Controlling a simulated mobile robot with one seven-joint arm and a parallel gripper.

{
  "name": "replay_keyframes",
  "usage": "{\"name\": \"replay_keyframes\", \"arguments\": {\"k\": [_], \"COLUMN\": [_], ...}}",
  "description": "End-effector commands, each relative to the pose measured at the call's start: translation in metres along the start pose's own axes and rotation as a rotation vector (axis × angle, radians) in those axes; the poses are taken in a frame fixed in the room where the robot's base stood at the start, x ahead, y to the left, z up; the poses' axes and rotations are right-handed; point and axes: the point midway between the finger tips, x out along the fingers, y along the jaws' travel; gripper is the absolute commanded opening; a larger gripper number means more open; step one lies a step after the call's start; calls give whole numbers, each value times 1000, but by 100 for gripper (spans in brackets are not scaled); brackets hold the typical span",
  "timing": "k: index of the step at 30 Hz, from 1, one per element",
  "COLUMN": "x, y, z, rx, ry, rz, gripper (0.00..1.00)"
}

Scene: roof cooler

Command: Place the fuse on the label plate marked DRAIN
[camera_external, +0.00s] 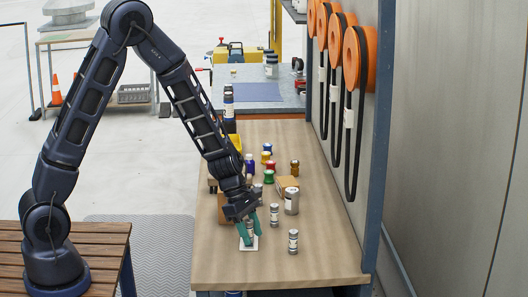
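My gripper (250,229) points down over the near part of the wooden bench, its teal fingers low over a small white plate (248,245). A small grey and white cylinder, which looks like a fuse (250,230), is upright between the fingers, over or on the plate. I cannot tell whether the fingers press on it or whether its base touches the plate. Two similar cylinders stand to the right, one close by (274,215) and one nearer the front (293,241). Any lettering on the plate is too small to read, so I cannot confirm DRAIN.
A larger silver can (291,201) stands behind the fuses. Several small coloured bottles, including a green one (269,177), and a tan block (286,184) crowd the bench's middle. The wooden bench (325,262) is bare at the front right. A wall with orange reels (355,58) bounds the right.

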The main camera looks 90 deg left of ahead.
Motion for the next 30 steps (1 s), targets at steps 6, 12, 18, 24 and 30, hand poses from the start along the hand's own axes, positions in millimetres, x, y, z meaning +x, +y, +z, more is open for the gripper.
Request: {"name": "replay_keyframes", "arguments": {"k": [6,12,18,24,30], "x": [-5,-30,-64,-96,-117], "y": [0,0,0,0,0], "z": [1,2,2,2,1], "rx": [0,1,1,1,0], "ry": [0,-2,-2,-1,-1], "rz": [2,4,3,2,1], "gripper": [45,45,45,45,45]}}
